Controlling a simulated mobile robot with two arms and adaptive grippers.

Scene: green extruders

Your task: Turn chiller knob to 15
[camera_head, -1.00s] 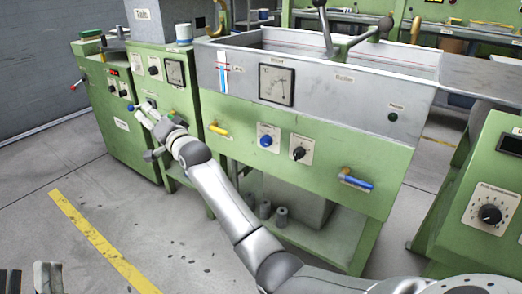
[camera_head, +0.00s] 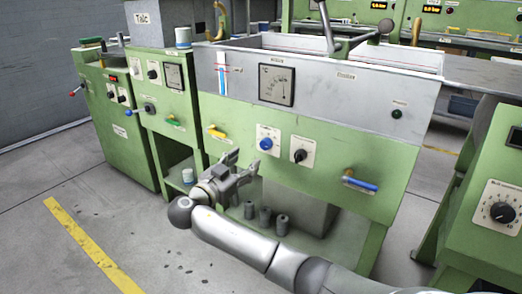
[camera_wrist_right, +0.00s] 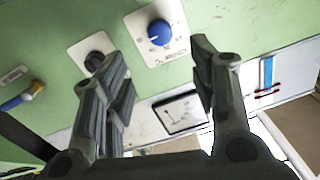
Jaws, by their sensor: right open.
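A blue knob (camera_head: 265,144) on a white dial plate is on the green front panel of the middle machine. A black knob (camera_head: 300,155) on a similar plate is to its right. The labels are too small to tell which belongs to the chiller. My right gripper (camera_head: 242,162) is open and empty, below and left of the blue knob, its fingers pointing towards the panel. In the right wrist view, the blue knob (camera_wrist_right: 159,32) shows beyond and between the fingers of the right gripper (camera_wrist_right: 160,62). The black knob (camera_wrist_right: 94,62) is partly hidden behind the left finger.
A yellow handle (camera_head: 216,132) and a blue handle (camera_head: 360,183) stick out from the same panel. A gauge (camera_head: 276,85) is above the knobs. Another machine with a large black knob (camera_head: 502,212) stands at the right. Grey cylinders (camera_head: 265,217) stand on the shelf below.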

